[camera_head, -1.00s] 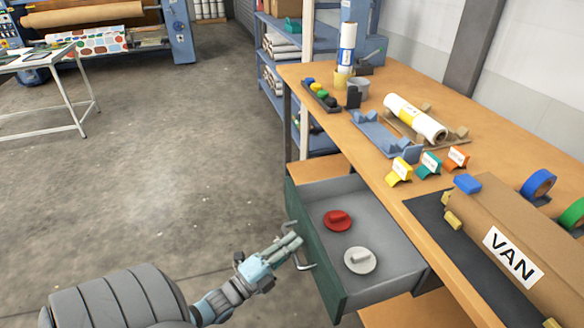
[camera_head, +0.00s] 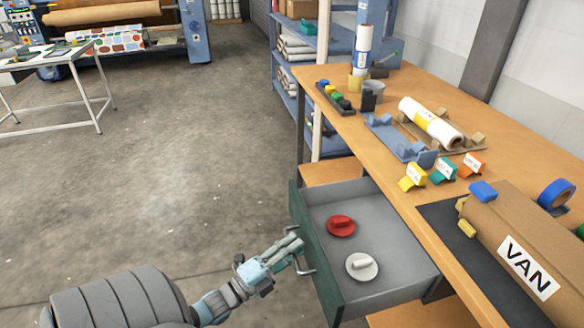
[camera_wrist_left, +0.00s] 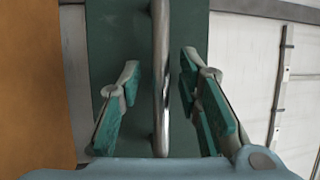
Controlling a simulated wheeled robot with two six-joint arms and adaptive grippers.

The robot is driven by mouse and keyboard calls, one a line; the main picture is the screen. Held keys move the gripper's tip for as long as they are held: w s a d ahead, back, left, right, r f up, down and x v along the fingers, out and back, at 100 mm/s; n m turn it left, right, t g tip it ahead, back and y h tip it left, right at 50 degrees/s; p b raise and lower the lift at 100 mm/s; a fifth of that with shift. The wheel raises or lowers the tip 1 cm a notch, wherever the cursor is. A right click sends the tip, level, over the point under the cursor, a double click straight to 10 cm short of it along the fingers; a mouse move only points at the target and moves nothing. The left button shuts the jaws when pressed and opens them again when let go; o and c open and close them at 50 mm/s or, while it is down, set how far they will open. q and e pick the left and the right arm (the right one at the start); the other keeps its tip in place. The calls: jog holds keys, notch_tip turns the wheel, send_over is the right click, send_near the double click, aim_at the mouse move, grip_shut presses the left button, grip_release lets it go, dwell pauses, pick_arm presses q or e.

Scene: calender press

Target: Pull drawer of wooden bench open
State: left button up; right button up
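The wooden bench (camera_head: 378,140) stands on the right in the head view. Its drawer (camera_head: 330,285) has a green front and grey inside and stands pulled well out. A red knobbed disc (camera_head: 341,226) and a white one (camera_head: 361,266) lie in it. My left gripper (camera_head: 297,245) is at the metal bar handle (camera_head: 305,268) on the drawer front. In the left wrist view, the open fingers of the gripper (camera_wrist_left: 160,95) stand either side of the vertical handle (camera_wrist_left: 160,60), with gaps on both sides. My right gripper is out of view.
On the bench lie a white roll (camera_head: 431,123), a blue cradle (camera_head: 400,140), small coloured label blocks and a large brown roll (camera_head: 500,225) marked VAN. A blue shelf (camera_head: 290,75) stands behind. The concrete floor (camera_head: 170,170) left of the drawer is clear.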

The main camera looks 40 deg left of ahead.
pick_arm(q)
jog(key=v, duration=1.2)
